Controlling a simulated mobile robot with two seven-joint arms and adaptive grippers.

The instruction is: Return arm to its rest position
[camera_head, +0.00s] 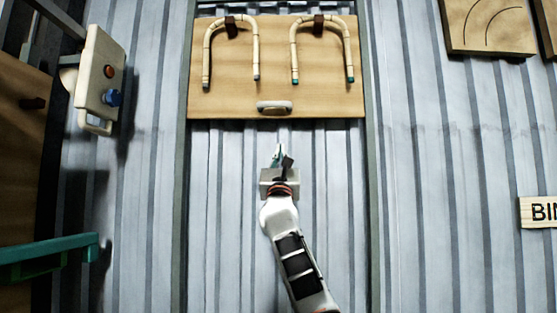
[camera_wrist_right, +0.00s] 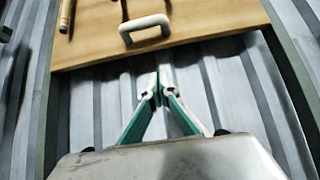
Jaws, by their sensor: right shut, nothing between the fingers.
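My right arm (camera_head: 296,262) comes up from the bottom of the head view. Its right gripper (camera_head: 279,152) is shut and empty, just below the lower edge of a wooden board (camera_head: 340,104) and apart from the board's pale handle (camera_head: 274,107). In the right wrist view, the two green-lined fingers of the right gripper (camera_wrist_right: 160,88) meet at their tips with nothing between them. The handle (camera_wrist_right: 145,27) is ahead of them, slightly left. My left gripper is not in view.
Two bent rattan canes (camera_head: 207,55) (camera_head: 350,50) hang from dark holders on the board. A white box with knobs (camera_head: 100,80) and a green bar (camera_head: 50,252) stand at left. A panel with curved lines (camera_head: 487,25) and a "BIN" sign (camera_head: 538,212) are at right. The corrugated surface around the arm is clear.

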